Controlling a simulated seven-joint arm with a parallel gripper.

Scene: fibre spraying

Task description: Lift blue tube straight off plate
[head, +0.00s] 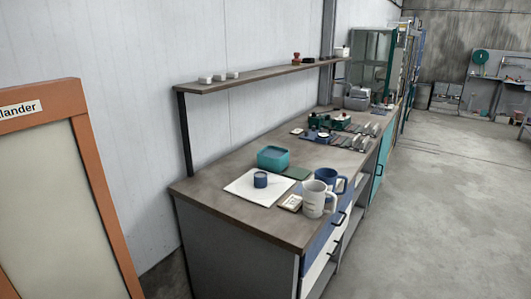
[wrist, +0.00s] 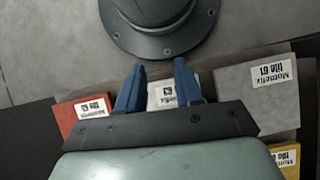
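In the head view, a short dark blue tube (head: 260,181) with a light top stands upright on a flat white plate (head: 240,190) on the workbench. My gripper does not show in the head view. In the wrist view, my gripper (wrist: 160,68) has two blue fingers spread apart with nothing held between them. The tube and the plate do not show in the wrist view, so my gripper is away from them.
A teal bowl (head: 273,158) stands behind the plate. A blue mug (head: 328,178), a white mug (head: 313,199) and a small box (head: 291,203) stand at its right. A shelf (head: 262,76) overhangs the bench. Labelled tiles, one red (wrist: 82,115), one grey (wrist: 254,92), lie below my gripper.

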